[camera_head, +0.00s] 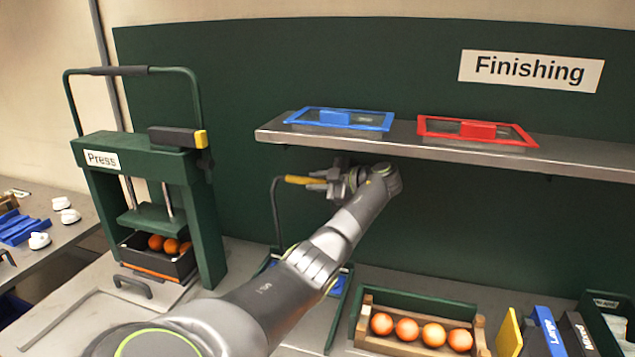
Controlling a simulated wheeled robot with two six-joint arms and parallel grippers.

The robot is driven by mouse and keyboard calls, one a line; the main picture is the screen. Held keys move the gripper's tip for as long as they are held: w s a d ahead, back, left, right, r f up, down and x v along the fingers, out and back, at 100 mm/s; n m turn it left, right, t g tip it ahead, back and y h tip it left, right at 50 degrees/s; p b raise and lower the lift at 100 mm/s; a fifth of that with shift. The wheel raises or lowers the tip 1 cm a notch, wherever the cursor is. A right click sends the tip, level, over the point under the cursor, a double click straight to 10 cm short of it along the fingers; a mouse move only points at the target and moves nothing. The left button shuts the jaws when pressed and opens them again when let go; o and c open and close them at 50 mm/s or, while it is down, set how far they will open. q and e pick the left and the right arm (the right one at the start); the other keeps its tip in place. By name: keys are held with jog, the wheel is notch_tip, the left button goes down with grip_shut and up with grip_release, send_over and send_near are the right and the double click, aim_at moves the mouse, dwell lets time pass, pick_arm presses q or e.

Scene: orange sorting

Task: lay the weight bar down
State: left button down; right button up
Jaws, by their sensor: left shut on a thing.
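The weight bar (276,212) looks like a thin dark bent rod with a yellow grip (300,180). It stands upright from a green frame (337,308) with blue parts on the bench. My left gripper (322,184) is at the yellow grip and shut on it, just below the shelf. My left arm hides much of the frame and the bar's right side. My right gripper is out of view.
A steel shelf (420,152) with a blue-rimmed lid (310,118) and a red-rimmed lid (450,128) is close above my gripper. The green press (140,144) stands left. A wooden crate of oranges (364,342) sits right of my arm.

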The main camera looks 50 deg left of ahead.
pick_arm(q)
jog(key=shift+s, duration=0.1)
jog(key=s+d+f+n+b, duration=0.1)
jog(key=s+d+f+b, duration=0.1)
jog(key=s, duration=0.3)
jog(key=s+d+f+n+y+b, duration=0.1)
jog(key=s+d+f+b, duration=0.1)
jog(key=s+d, duration=0.1)
jog(key=s+d+f+n+t+b, duration=0.1)
jog(key=s+d+f+b, duration=0.1)
jog(key=s, duration=0.4)
jog(key=shift+s+d+f+y+b, duration=0.15)
jog(key=shift+s+d+y+b, duration=0.2)
jog(key=shift+d, duration=0.25)
dwell(0.3)
jog(key=c, duration=1.3)
grip_release()
jog(key=shift+w, duration=0.1)
